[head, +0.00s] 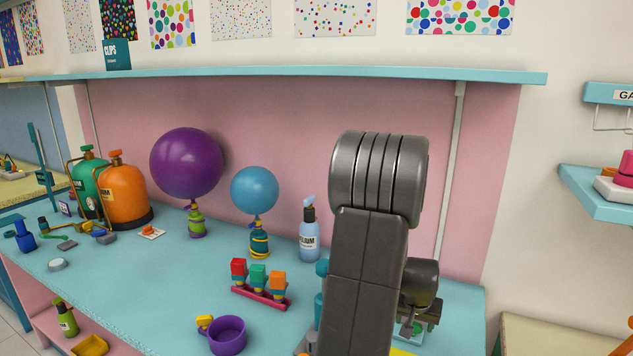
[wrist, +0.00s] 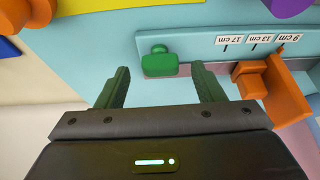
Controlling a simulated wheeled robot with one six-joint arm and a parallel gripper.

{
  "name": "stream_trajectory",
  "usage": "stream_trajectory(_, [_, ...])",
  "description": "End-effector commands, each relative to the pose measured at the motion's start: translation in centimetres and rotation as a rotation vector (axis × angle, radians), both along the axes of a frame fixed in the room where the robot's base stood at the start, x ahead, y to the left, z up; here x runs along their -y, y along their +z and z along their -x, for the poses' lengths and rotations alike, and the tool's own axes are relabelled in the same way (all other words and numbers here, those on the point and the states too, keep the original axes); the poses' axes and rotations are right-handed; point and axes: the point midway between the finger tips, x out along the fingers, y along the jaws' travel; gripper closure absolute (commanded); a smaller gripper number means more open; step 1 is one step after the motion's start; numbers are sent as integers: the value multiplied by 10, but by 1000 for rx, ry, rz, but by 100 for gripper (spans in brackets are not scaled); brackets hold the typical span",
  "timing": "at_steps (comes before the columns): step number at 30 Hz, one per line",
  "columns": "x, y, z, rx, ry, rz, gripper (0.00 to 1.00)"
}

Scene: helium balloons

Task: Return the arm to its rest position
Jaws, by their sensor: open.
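My arm (head: 365,270) rises in front of the bench at the right of the head view, bent at its top. My gripper (wrist: 160,72) shows in the wrist view with its two green fingers spread apart and nothing held between them. In the head view only part of its dark wrist end shows, low behind the arm. Beyond the fingertips, a green block with a knob (wrist: 160,64) sits at the edge of a blue strip marked 17, 13 and 9 cm (wrist: 215,45). An orange piece (wrist: 250,80) stands to its right.
The blue bench (head: 130,290) holds a purple balloon (head: 187,163), a blue balloon (head: 255,189), a spray bottle (head: 309,235), a rack of colored clips (head: 262,297), a purple cup (head: 228,335) and an orange helium tank (head: 125,195). A shelf (head: 300,73) runs above. My arm hides some bench items.

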Motion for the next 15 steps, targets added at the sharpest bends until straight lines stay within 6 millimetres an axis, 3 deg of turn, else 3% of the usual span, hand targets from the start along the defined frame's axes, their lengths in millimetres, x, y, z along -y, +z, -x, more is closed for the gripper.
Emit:
stream_trajectory(6, [3,-14,-5,0,-1,0,38])
stream_trajectory(15, [3,-17,-6,1,0,0,38])
